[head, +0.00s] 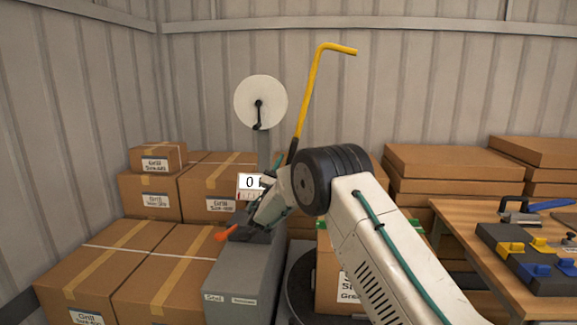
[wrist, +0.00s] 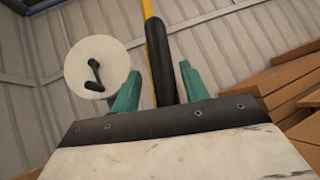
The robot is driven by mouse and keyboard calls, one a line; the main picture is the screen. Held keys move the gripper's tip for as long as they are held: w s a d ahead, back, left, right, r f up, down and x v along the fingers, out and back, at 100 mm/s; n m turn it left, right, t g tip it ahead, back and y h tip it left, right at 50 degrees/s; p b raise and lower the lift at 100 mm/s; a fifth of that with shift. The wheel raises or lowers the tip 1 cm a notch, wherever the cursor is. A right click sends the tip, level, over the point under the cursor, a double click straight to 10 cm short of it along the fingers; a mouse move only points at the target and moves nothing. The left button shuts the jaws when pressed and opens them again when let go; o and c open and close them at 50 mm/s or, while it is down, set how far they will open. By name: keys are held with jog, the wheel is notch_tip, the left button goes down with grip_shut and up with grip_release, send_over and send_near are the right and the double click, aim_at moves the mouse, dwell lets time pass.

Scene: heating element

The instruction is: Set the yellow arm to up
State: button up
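The yellow arm (head: 311,90) is a bent rod standing nearly upright, leaning slightly right, its top bent to the right. Its black lower sleeve (head: 292,150) passes behind my wrist in the head view. In the wrist view the yellow rod (wrist: 148,9) runs down into the black sleeve (wrist: 160,50). My gripper (wrist: 159,75) has teal fingers apart on either side of the sleeve, with visible gaps. Whether the sleeve is between the fingers or beyond them I cannot tell. The rod's lower end is hidden.
A grey machine (head: 240,285) carries a white disc (head: 260,102) with a black crank, a display (head: 249,183) reading 0 and an orange-tipped lever (head: 226,233). Cartons (head: 140,270) crowd the left. A wooden table (head: 455,215) with tools stands right. The space above my arm is clear.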

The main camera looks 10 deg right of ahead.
jog(key=shift+d, duration=0.2)
notch_tip(320, 180, up, 4)
jog(key=shift+a+f, duration=0.1)
jog(key=shift+f, duration=0.05)
jog(key=s+r, duration=0.1)
jog(key=s, duration=1.5)
